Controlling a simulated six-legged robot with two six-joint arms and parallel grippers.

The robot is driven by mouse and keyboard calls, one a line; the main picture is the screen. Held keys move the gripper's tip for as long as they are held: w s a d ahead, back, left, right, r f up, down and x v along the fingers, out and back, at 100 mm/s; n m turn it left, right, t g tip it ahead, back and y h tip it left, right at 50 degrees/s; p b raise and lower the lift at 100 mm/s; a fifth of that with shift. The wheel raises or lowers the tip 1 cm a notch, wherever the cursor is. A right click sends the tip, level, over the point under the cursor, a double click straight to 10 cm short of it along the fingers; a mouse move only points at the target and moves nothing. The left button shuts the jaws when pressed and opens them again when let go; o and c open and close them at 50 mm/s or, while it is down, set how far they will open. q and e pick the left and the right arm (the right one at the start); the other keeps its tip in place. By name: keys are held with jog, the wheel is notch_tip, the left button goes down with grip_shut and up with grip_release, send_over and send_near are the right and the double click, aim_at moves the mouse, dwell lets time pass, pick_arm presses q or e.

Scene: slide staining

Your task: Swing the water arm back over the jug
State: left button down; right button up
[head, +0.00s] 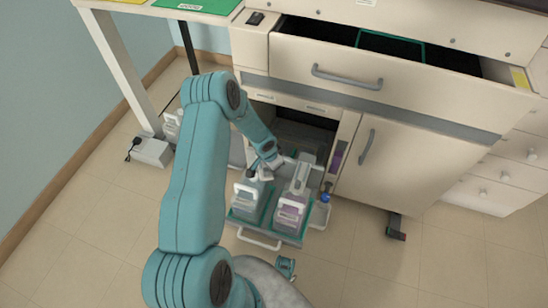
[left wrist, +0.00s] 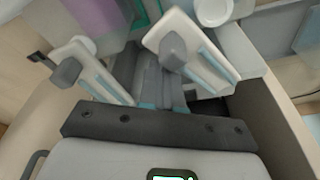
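Two capped jugs stand side by side on a teal tray (head: 300,239) in front of the open cabinet bay. The left jug (head: 246,205) holds bluish liquid, the right jug (head: 290,215) purple. A pale arm-like piece (head: 302,176) stands over the purple jug. My left gripper (head: 266,172) is above and behind the bluish jug. In the left wrist view its two fingers (left wrist: 135,62) are spread apart, with a grey-blue piece (left wrist: 160,85) visible between them; I cannot tell whether they touch it. The water arm is not clearly distinguishable, perhaps hidden by the gripper.
An open drawer (head: 390,82) overhangs the bay, and a closed cabinet door (head: 415,165) stands to its right. A small blue-capped bottle (head: 325,197) is right of the jugs. A white box (head: 152,152) lies on the floor at left. Floor at right is mostly clear.

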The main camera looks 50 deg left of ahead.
pick_arm(q)
jog(key=shift+s+a+f+b, duration=0.1)
jog(key=shift+s+f+b, duration=0.2)
jog(key=shift+s, duration=0.4)
jog(key=shift+s+f+b, duration=0.15)
jog(key=shift+s+b, duration=0.15)
jog(key=shift+s, duration=0.45)
jog(key=shift+s+a+f+b, duration=0.1)
jog(key=shift+s+f+b, duration=0.2)
jog(key=shift+s, duration=0.4)
jog(key=shift+r, duration=0.1)
jog(key=shift+r+g+p, duration=0.3)
jog(key=shift+r+p, duration=0.25)
jog(key=shift+p, duration=0.1)
jog(key=r+p, duration=0.4)
jog(key=r, duration=0.1)
jog(key=r+p, duration=0.1)
jog(key=r, duration=0.1)
jog(key=shift+w+a+r+p, duration=0.1)
jog(key=shift+w+r+p, duration=0.1)
jog(key=shift+w+p, duration=0.15)
jog(key=shift+f, duration=0.1)
